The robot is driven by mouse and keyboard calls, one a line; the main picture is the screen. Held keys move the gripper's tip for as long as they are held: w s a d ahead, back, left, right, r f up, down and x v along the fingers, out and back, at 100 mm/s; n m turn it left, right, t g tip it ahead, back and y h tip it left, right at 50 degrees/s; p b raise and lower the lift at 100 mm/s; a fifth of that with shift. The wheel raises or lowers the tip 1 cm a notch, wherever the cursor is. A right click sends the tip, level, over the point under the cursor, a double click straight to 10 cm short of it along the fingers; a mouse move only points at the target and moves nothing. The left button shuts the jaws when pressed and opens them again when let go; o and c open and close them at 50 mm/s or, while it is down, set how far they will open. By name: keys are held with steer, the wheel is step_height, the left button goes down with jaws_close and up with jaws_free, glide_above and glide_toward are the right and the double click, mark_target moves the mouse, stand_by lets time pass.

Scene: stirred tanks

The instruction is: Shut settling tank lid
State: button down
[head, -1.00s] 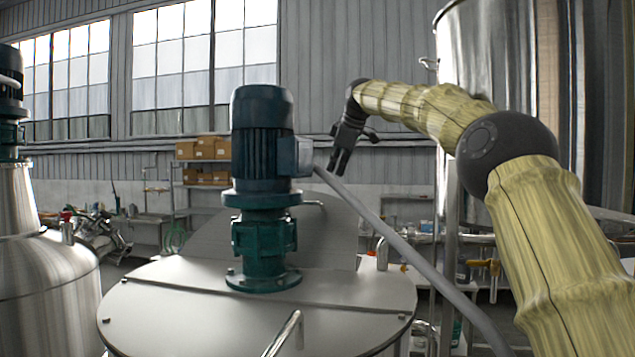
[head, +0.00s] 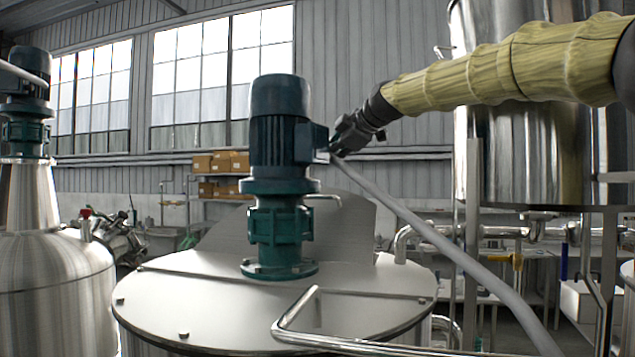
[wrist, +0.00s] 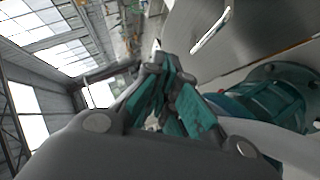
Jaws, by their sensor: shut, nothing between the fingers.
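A round steel tank top (head: 200,305) with a teal motor (head: 280,125) on it stands in front of me in the head view. Behind the motor, the hinged lid flap (head: 345,228) is raised and leans back. A bar handle (head: 325,197) shows on it, partly hidden by the motor. My gripper (head: 335,150) is shut and empty, beside the motor's right side and above the flap; its tips are hard to make out. In the wrist view, the shut fingers (wrist: 175,105) have the lid flap (wrist: 270,30) and its handle (wrist: 212,30) beyond them, apart from the fingertips.
A grey hose or conduit (head: 430,235) slopes down right from the motor. A bent steel rail (head: 300,310) crosses the front of the tank. Another steel tank (head: 55,280) stands at left, and a large raised vessel (head: 520,150) at right. Shelves with boxes (head: 220,163) stand behind.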

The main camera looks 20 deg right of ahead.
steer(key=p, duration=0.6)
glide_above(315, 201)
steer(key=s+a, duration=0.2)
steer(key=s, duration=0.1)
step_height(315, 201, down, 4)
steer(key=shift+w+d+f+p, duration=0.4)
steer(key=shift+w, duration=0.15)
steer(key=shift+w+d+f+p, duration=0.35)
steer(key=shift+w+d+f, duration=0.05)
steer(key=shift+w, duration=0.15)
steer(key=shift+w+d+f, duration=0.25)
steer(key=shift+d+f, duration=0.1)
steer(key=shift+w+f+p, duration=0.15)
steer(key=shift+f+p, duration=0.05)
steer(key=shift+p, duration=0.1)
steer(key=shift+a, duration=0.1)
